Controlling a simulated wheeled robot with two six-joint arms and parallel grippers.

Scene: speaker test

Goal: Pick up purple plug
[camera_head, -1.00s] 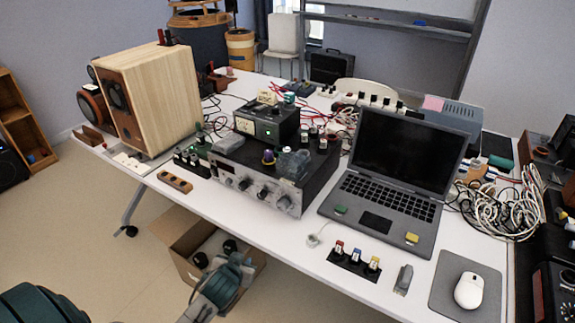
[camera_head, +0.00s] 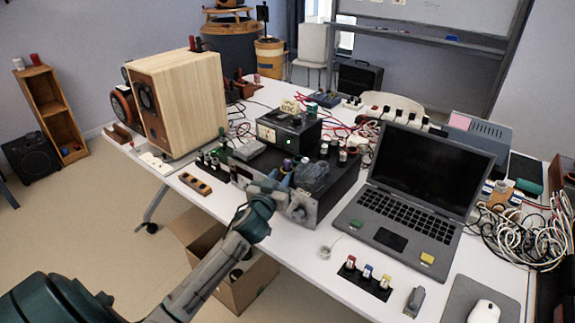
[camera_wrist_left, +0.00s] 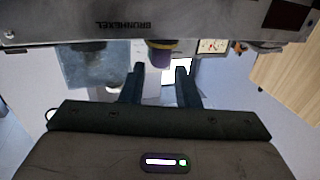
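The purple plug (camera_head: 287,165) stands on top of the black amplifier (camera_head: 338,180) with the silver front panel. In the left wrist view, the plug (camera_wrist_left: 160,56) shows purple with a yellowish band, beyond the fingertips and roughly midway between them. My left gripper (camera_head: 284,184) is at the amplifier's front edge, close to the plug. Its two dark fingers (camera_wrist_left: 161,72) are apart with nothing held between them. The gripper hides part of the amplifier's front panel. My right gripper is not in view.
A translucent grey-blue block (camera_head: 312,177) stands right beside the plug on the amplifier. A black meter box (camera_head: 288,132) is behind. The laptop (camera_head: 420,185) is to the right and the wooden speaker (camera_head: 180,100) to the left. An open cardboard box (camera_head: 245,288) is below the table.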

